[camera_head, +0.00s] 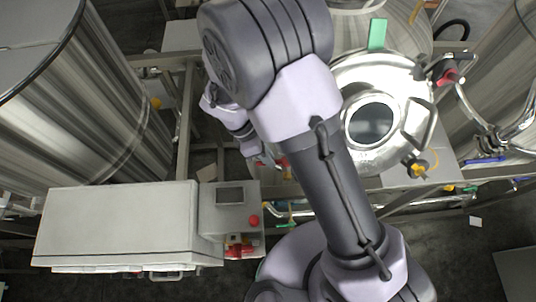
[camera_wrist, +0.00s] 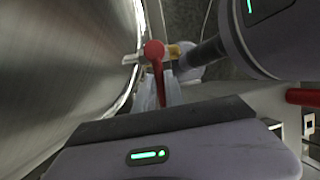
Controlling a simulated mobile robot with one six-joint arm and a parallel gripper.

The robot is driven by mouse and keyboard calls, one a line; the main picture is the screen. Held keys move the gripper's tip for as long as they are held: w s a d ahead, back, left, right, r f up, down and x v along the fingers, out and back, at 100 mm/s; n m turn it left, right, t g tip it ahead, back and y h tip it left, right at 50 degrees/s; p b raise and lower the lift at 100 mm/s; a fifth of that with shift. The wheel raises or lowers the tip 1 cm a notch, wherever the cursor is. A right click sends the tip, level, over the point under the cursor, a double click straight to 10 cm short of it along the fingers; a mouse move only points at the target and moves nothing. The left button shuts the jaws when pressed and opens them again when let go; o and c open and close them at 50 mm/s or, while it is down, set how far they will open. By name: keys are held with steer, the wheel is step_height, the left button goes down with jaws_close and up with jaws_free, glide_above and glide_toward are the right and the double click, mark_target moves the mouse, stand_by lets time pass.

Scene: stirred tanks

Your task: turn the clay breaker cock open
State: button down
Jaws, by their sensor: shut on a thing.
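The clay-red lever of a cock (camera_wrist: 154,50) shows in the wrist view, with its round hub at the top and its thin arm pointing down toward my gripper. A brass-coloured fitting and pipe end lie right behind the hub. My gripper (camera_wrist: 160,90) is shut on the lever arm, with one pale finger on each side of it. In the head view my gripper is mostly hidden behind my arm, and only a small red patch (camera_head: 282,162) shows near it. I cannot tell from there which part that is.
A curved steel tank wall (camera_wrist: 60,70) stands close on the left in the wrist view. A red bar (camera_wrist: 301,96) lies to the right. In the head view a steel vessel with a round porthole (camera_head: 370,122) and a grey cabinet (camera_head: 115,222) flank my arm.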

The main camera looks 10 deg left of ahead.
steer(key=shift+s+d+n+t+y+b, duration=0.1)
steer(key=shift+s+d+n+t+b, duration=0.3)
steer(key=shift+n, duration=0.75)
steer(key=shift+s+d+n+t+y+b, duration=0.1)
steer(key=shift+s+n+t, duration=0.5)
steer(key=shift+n, duration=0.6)
steer(key=shift+s+d+n+t+y+b, duration=0.2)
steer(key=shift+s+n+t, duration=0.3)
steer(key=shift+n, duration=0.65)
steer(key=c, duration=1.4)
jaws_free()
steer(key=shift+d, duration=0.1)
